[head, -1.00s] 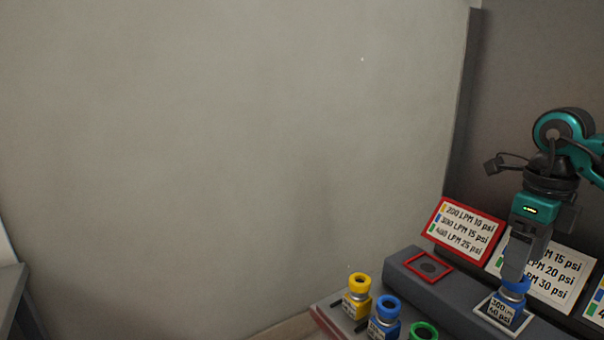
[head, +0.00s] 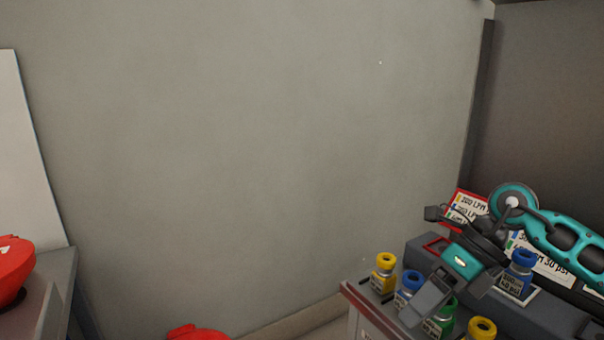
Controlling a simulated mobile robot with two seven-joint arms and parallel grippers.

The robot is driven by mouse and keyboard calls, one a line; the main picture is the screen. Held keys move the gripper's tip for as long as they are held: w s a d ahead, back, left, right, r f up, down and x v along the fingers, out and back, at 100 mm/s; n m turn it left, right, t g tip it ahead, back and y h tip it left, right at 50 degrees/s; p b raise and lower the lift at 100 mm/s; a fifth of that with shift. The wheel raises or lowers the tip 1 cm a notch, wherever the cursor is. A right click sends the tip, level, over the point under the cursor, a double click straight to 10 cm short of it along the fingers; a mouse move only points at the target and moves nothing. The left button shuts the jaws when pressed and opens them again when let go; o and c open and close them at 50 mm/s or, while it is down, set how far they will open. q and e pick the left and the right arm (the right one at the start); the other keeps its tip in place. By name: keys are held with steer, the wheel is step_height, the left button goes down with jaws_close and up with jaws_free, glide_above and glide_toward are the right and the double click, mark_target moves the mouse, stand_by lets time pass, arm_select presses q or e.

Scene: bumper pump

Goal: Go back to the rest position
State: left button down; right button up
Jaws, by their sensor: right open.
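My right gripper (head: 444,302) is at the lower right in the head view, tilted down and to the left, with its two fingers spread and nothing seen between them. It hangs in front of the bench, over the row of small pumps. A blue-topped pump (head: 520,268) stands upright on a white-framed pad (head: 531,295) just right of the gripper, apart from the fingers. My left gripper is out of view.
A yellow pump (head: 383,272), a blue pump (head: 408,283), a green pump (head: 447,309) and another yellow pump (head: 482,328) stand on the bench. A red-framed sign (head: 466,206) is partly covered. Red objects (head: 14,268) show at left. Bare wall fills the middle.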

steer(key=s+a+r+m+t+y+p, duration=0.15)
steer(key=a+m+t+y, duration=0.35)
steer(key=a+m+y, duration=0.65)
steer(key=s+d+f+m+t+h+p, duration=0.1)
steer(key=d+f+m+t+h, duration=0.1)
steer(key=f+m+t+h, duration=0.65)
steer(key=d+f+m+t+h, duration=0.2)
steer(key=f+m+t+h, duration=0.2)
steer(key=m, duration=1)
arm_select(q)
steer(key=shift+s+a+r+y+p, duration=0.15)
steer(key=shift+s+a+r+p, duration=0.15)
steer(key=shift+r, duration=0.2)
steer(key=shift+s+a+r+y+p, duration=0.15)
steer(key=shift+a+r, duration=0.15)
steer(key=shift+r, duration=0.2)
arm_select(e)
steer(key=s+d+f+m+g+h, duration=0.3)
steer(key=s+f+m+g, duration=0.3)
steer(key=s+f, duration=0.5)
steer(key=shift+s+d+f+m+h, duration=0.15)
steer(key=shift+d+f+m+h, duration=0.25)
steer(key=shift+f+h, duration=0.25)
